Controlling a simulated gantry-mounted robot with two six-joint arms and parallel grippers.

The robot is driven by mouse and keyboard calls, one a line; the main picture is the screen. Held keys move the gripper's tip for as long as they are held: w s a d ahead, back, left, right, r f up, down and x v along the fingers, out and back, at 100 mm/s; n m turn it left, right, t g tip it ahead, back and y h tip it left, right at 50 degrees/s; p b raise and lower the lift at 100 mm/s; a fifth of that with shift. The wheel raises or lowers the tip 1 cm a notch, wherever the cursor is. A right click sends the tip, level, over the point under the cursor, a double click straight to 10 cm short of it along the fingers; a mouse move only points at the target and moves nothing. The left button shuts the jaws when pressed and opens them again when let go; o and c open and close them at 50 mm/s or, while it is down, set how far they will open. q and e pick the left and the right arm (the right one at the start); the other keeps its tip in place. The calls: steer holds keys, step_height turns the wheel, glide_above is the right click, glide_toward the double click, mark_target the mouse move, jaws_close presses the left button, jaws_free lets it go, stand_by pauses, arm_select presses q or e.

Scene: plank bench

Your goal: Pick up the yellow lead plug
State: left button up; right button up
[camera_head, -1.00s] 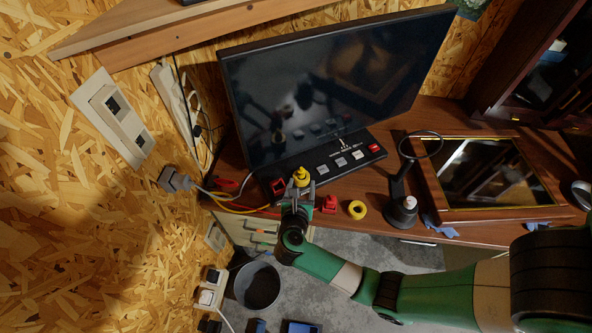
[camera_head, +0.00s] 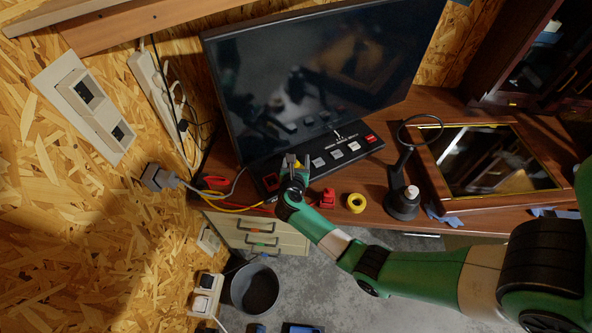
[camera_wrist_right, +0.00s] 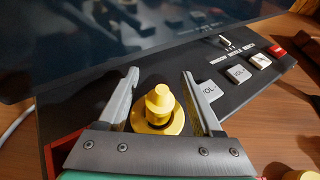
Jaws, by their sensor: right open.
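The yellow lead plug (camera_wrist_right: 161,104) is in the right wrist view, a stepped yellow knob standing on a round yellow base (camera_wrist_right: 150,124) on the black control panel. My right gripper (camera_wrist_right: 160,76) is open, with one finger on each side of the plug; I see gaps between plug and fingers. In the head view the right gripper (camera_head: 293,163) is over the panel's left part and hides most of the plug, leaving a little yellow showing. My left gripper is not in view.
The monitor (camera_head: 310,75) stands right behind the panel (camera_head: 335,149). Red and yellow leads (camera_head: 235,207) lie left. A framed panel (camera_head: 485,203) lies right.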

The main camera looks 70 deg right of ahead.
jaws_close()
stand_by(0.4)
